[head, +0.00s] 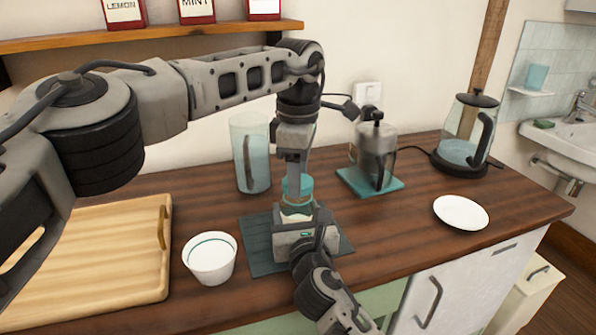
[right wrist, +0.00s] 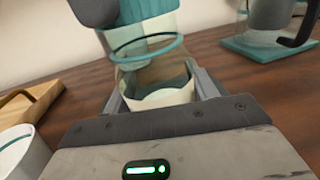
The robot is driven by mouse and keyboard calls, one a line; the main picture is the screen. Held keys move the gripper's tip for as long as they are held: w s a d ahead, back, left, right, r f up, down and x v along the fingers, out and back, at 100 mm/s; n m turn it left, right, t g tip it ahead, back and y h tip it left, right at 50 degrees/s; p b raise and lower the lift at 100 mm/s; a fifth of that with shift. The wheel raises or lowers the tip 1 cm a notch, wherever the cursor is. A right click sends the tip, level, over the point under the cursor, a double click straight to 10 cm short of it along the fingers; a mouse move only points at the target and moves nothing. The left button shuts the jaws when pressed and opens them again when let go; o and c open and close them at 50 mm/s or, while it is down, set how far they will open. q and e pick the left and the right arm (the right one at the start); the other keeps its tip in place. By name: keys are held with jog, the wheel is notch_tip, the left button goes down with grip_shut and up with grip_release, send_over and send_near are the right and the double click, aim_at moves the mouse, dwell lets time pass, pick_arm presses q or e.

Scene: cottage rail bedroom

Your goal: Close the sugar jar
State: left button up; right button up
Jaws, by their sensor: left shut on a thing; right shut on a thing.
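My left gripper (head: 297,174) points down from above and is shut on the teal lid (head: 298,188), over the jar.
A white bowl (head: 209,259) and a wooden board (head: 95,250) stand left of the mat. A tall glass pitcher (head: 251,155) is behind. A glass press (head: 375,150) on a teal mat, a kettle (head: 468,132) and a white plate (head: 461,212) are right.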

pick_arm(q)
jog(key=shift+f, duration=0.55)
pick_arm(e)
jog(key=shift+f, duration=0.1)
grip_shut()
pick_arm(q)
jog(key=m, duration=2.2)
jog(key=shift+m, duration=0.4)
